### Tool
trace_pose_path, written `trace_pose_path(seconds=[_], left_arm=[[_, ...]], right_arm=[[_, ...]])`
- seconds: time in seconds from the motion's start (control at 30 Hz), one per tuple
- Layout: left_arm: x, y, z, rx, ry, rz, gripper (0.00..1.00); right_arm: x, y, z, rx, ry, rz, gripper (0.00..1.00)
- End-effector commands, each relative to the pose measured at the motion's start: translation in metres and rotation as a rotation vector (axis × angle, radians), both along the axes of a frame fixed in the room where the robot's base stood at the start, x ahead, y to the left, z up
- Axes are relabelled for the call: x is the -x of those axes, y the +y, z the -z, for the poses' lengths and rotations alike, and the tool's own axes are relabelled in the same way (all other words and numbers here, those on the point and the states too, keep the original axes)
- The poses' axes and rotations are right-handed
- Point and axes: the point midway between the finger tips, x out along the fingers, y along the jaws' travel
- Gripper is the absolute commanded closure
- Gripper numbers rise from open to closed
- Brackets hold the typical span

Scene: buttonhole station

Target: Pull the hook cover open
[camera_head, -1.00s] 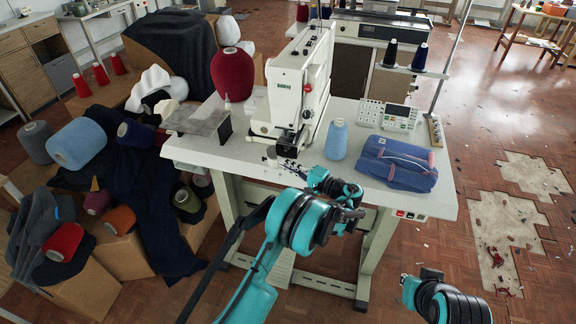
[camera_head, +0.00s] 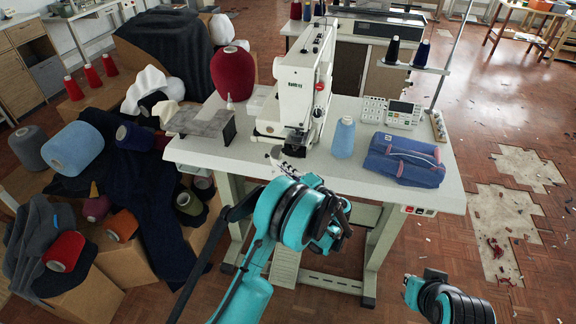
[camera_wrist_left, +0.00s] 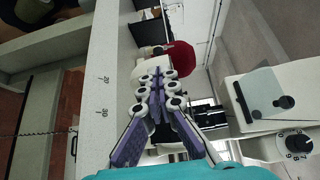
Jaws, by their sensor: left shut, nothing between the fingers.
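The white buttonhole machine (camera_head: 305,80) stands on the pale table (camera_head: 250,155). I cannot clearly pick out its hook cover; the low front of the machine is partly hidden behind my arm and gripper. My left gripper (camera_head: 279,160) is at the table's front edge, just before the machine's needle area. In the left wrist view my left gripper (camera_wrist_left: 160,78) is shut with nothing in it, its fingertips above the table top. The machine's clear plate (camera_wrist_left: 255,98) and numbered dial (camera_wrist_left: 294,143) show to the right.
A blue thread cone (camera_head: 343,137), a folded blue bag (camera_head: 404,160) and a control box (camera_head: 391,113) stand right of the machine. A grey and black stand (camera_head: 206,127) and a red cone (camera_head: 233,73) are left of it. The front-left table top is clear.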

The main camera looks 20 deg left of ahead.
Motion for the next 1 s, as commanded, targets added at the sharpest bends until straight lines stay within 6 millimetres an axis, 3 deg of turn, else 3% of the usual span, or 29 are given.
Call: trace_pose_path(seconds=[0.6, 1.0], left_arm=[[0.006, 0.045, 0.000, 0.000, 0.000, -0.009, 1.00], [0.004, 0.053, 0.000, 0.000, 0.000, -0.007, 1.00]], right_arm=[[0.000, 0.000, 0.000, 0.000, 0.000, 0.000, 1.00], [0.000, 0.000, 0.000, 0.000, 0.000, 0.000, 1.00]])
